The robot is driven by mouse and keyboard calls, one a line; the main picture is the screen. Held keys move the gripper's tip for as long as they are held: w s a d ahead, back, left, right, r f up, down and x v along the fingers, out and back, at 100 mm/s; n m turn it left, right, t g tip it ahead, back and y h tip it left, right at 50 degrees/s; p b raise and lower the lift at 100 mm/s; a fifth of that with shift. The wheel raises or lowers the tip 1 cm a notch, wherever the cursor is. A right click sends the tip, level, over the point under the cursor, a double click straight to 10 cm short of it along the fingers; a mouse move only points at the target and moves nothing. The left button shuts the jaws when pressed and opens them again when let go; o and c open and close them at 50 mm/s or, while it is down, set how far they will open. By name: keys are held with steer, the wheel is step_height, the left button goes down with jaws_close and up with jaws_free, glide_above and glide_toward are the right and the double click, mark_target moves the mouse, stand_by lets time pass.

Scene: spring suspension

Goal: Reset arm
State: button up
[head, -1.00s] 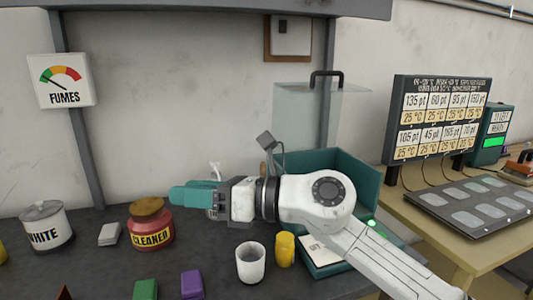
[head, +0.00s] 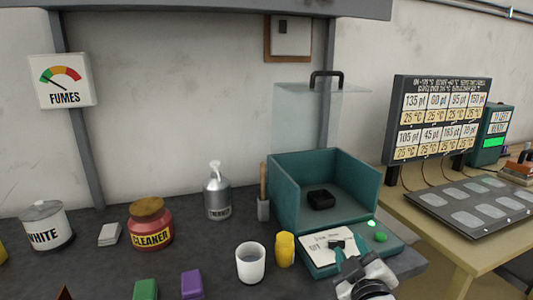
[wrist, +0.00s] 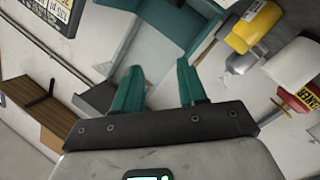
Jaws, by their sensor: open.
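My gripper (head: 352,252) is low at the right front in the head view, over the front of the teal booth's base panel (head: 320,262). Its two teal fingers are apart with nothing between them, also in the wrist view (wrist: 160,82). Only the gripper and wrist end of my arm show in the head view. I cannot tell whether the fingertips touch the panel or its white card (head: 328,242).
A yellow cup (head: 285,249), a white cup (head: 250,264), a metal pump bottle (head: 217,197) and a red cleaner jar (head: 150,226) stand to the left. A wooden table (head: 460,240) lies right.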

steer(key=s+d+f+m+g, duration=0.3)
steer(key=s+f+g, duration=0.2)
steer(key=s+f, duration=0.45)
steer(key=s+d+f+m+g, duration=0.35)
steer(key=s+f, duration=0.35)
steer(key=f, duration=0.5)
steer(key=s+d+f+m+g, duration=0.1)
steer(key=s+f+g, duration=0.3)
steer(key=s, duration=0.7)
steer(key=s+d+f+m+g, duration=0.1)
steer(key=s+d+f+g, duration=0.1)
steer(key=s, duration=0.9)
steer(key=shift+d+f+g, duration=0.25)
steer(key=shift+f+g, duration=0.6)
